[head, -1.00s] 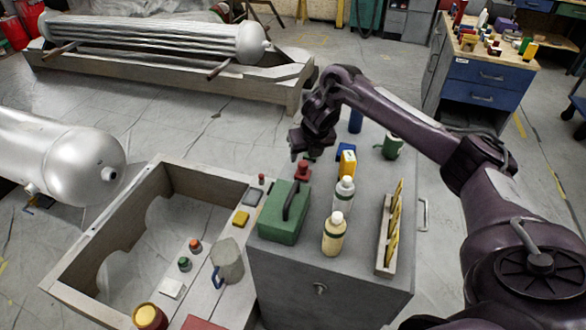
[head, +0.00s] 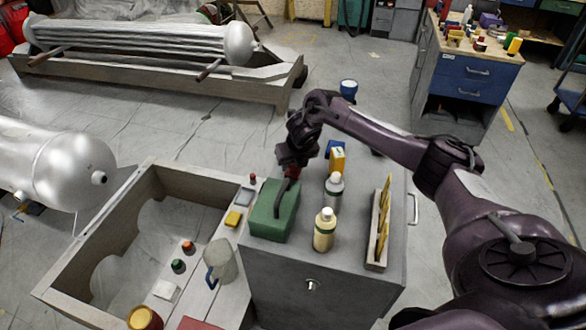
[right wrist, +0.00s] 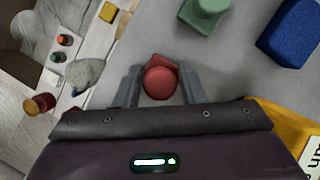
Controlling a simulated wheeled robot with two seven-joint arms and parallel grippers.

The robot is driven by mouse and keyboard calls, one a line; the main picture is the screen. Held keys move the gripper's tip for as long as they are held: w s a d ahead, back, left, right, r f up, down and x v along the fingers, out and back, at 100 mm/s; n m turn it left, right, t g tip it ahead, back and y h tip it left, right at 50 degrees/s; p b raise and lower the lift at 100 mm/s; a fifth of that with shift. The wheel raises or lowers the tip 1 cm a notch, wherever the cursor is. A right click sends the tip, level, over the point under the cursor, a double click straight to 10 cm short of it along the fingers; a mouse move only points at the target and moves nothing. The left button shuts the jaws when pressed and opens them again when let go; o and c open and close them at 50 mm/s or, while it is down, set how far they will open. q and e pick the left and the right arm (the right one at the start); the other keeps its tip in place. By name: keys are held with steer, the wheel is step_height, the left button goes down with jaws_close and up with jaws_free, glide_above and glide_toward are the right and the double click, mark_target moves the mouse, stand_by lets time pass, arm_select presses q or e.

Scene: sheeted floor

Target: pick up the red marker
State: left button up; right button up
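The red marker (head: 292,172) stands on the grey cabinet top, just behind the green toolbox (head: 274,212) in the head view. In the right wrist view the red marker (right wrist: 159,82) shows its round top between the two fingers. My right gripper (head: 292,160) is lowered over it and partly hides it in the head view. In the right wrist view my right gripper (right wrist: 160,85) has a finger on each side, with narrow gaps to the marker. My left gripper is out of view.
A blue drawer cabinet (head: 485,80) stands far right.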

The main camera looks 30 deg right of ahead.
steer(key=c, duration=0.6)
steer(key=shift+r, duration=0.1)
steer(key=shift+c, duration=0.3)
